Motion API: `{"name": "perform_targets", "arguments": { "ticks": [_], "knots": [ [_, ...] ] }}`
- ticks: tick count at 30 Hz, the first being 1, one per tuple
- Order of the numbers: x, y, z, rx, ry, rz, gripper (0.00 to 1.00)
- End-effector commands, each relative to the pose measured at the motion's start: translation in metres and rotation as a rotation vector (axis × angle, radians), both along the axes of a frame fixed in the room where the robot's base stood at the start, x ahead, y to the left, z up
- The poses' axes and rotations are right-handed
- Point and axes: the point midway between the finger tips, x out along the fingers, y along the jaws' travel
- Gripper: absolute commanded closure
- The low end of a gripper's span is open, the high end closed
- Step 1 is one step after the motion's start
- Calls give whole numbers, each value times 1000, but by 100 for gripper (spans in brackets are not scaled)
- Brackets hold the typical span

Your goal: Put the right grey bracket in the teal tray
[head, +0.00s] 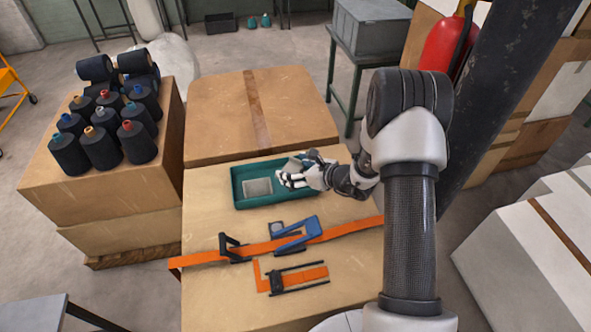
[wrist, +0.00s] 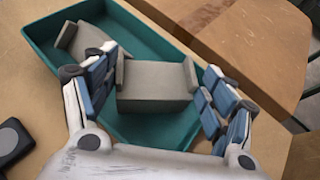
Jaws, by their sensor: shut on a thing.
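The teal tray (head: 238,190) lies on the cardboard box top, and its rim shows in the wrist view (wrist: 40,38). My gripper (head: 287,180) is over the tray's right part. It is shut on a grey bracket (wrist: 156,82), gripping it from both sides within the tray's outline. This bracket shows partly behind my fingers in the head view (head: 292,165). I cannot tell whether it touches the tray floor. The other grey bracket (head: 257,187) lies in the tray's left part and also shows in the wrist view (wrist: 86,41).
In front of the tray lie an orange strap (head: 200,258), a black buckle (head: 236,248), a blue tool (head: 297,234) and a black-railed orange piece (head: 300,277). Dark thread cones (head: 100,148) stand on a box at left. A closed box (head: 215,125) stands behind.

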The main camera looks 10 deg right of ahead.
Motion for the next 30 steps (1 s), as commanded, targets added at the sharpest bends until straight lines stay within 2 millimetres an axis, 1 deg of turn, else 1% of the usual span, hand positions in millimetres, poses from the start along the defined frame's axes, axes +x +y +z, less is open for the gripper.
{"name": "perform_targets", "arguments": {
  "ticks": [3, 7, 8, 16, 26, 30],
  "knots": [
    [0, 0, 0, 0, 0, 0, 48],
    [0, 0, -4, 0, 0, 0, 48],
    [0, 0, -3, 0, 1, 0, 21],
    [0, 0, -2, 0, 1, 0, 3],
    [0, 0, -2, 1, 0, 0, 3],
    [0, 0, 2, 0, 1, 0, 3]
  ]
}}
